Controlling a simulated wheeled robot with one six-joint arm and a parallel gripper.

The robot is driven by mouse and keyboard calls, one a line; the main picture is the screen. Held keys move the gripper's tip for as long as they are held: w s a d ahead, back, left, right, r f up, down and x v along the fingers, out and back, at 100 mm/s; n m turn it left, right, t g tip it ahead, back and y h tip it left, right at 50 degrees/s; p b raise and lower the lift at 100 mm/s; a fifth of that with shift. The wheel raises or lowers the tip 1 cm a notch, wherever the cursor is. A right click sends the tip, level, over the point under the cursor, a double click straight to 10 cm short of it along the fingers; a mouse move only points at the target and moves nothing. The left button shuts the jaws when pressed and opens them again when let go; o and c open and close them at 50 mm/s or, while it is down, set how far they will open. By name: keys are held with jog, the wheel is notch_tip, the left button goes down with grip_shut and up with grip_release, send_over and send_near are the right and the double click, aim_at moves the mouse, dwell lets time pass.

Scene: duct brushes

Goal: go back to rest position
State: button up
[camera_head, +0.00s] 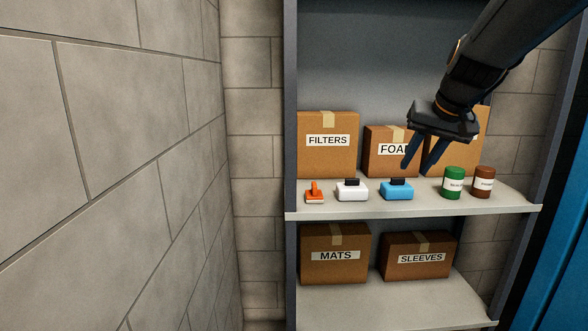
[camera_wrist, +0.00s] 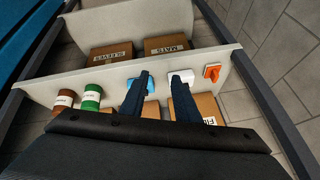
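My gripper (camera_head: 414,169) is above the upper shelf, in front of the FOAM box and a little above and right of the blue brush (camera_head: 397,190). In the wrist view the two dark fingers of my gripper (camera_wrist: 161,76) stand apart with nothing between them. The blue brush also shows in the wrist view (camera_wrist: 140,80), partly behind one finger. A white brush (camera_head: 351,190) and a small orange brush (camera_head: 314,194) stand to its left on the shelf; the wrist view shows the white one (camera_wrist: 186,76) and the orange one (camera_wrist: 212,73).
The upper shelf (camera_head: 400,211) also holds a green can (camera_head: 453,183) and a brown can (camera_head: 483,182). Behind are the FILTERS box (camera_head: 328,155), the FOAM box (camera_head: 378,160) and a partly hidden box. MATS (camera_head: 335,270) and SLEEVES (camera_head: 420,272) boxes sit below. A block wall (camera_head: 120,150) stands left.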

jog(key=s+a+f+n+g, duration=0.1)
jog(key=s+a+f+g, duration=0.2)
jog(key=s+f, duration=0.9)
jog(key=s+a+f+n+g, duration=0.1)
jog(key=s+a+f, duration=0.5)
jog(key=s+f, duration=0.7)
jog(key=shift+a+f+n+g+h, duration=0.25)
jog(key=shift+n+g+h, duration=0.15)
jog(key=shift+g, duration=0.5)
